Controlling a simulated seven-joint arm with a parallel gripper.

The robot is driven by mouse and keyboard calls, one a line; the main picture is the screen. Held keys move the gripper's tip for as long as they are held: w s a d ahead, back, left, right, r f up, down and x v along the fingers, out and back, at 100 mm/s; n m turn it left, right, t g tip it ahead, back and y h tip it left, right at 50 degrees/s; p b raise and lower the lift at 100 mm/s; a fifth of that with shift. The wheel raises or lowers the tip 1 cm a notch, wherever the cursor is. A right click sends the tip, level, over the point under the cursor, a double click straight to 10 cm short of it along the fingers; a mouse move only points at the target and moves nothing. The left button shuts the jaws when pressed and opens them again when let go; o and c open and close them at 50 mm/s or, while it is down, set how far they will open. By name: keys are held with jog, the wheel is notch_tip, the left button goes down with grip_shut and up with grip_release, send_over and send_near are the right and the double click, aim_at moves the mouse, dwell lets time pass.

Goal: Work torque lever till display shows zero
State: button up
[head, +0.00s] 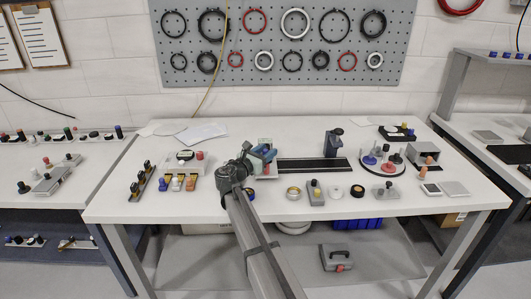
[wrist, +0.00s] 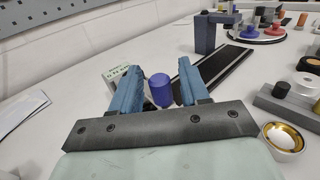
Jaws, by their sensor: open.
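My gripper (head: 264,154) is over the middle of the white table, and its blue fingers (wrist: 156,82) are open in the wrist view. A blue-violet cylindrical knob (wrist: 161,90), which looks like the lever's handle, shows in the gap between the fingers. I cannot tell whether either finger touches it. A pale display panel with green characters (wrist: 118,72) stands just behind the left finger, which covers part of it; the reading is too small to read surely. In the head view the fixture (head: 265,142) is mostly hidden behind my gripper.
A dark track (head: 305,165) with a blue-grey post (head: 333,143) lies to the right. A brass-rimmed cup (wrist: 284,138) and a grey block with knobs (head: 316,194) stand in front of it. A round tray with coloured pegs (head: 383,172) is farther right. Papers (head: 200,133) lie back left.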

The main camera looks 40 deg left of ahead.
jog(key=shift+c, duration=0.2)
grip_shut()
dwell(0.4)
jog(key=a+m+h, duration=0.1)
jog(key=h, duration=0.1)
jog(key=s+a+m+h, duration=0.1)
jog(key=m+h, duration=0.1)
jog(key=a+m+h, duration=0.1)
jog(key=h, duration=0.1)
jog(key=shift+s+g+h, duration=0.2)
jog(key=shift+g+h, duration=0.2)
jog(key=shift+s+a+m+g+h, duration=0.1)
jog(key=shift+a+m+g+h, duration=0.45)
jog(key=shift+m+h, duration=0.5)
jog(key=shift+s+a+m+g+h, duration=0.1)
jog(key=shift+a+m+g+h, duration=0.3)
jog(key=shift+m+g+h, duration=0.6)
jog(key=shift+s+a+m+g+h, duration=0.1)
jog(key=shift+a+m+g+h, duration=0.45)
jog(key=shift+h, duration=0.8)
jog(key=shift+d, duration=0.1)
jog(key=shift+o, duration=0.2)
grip_release()
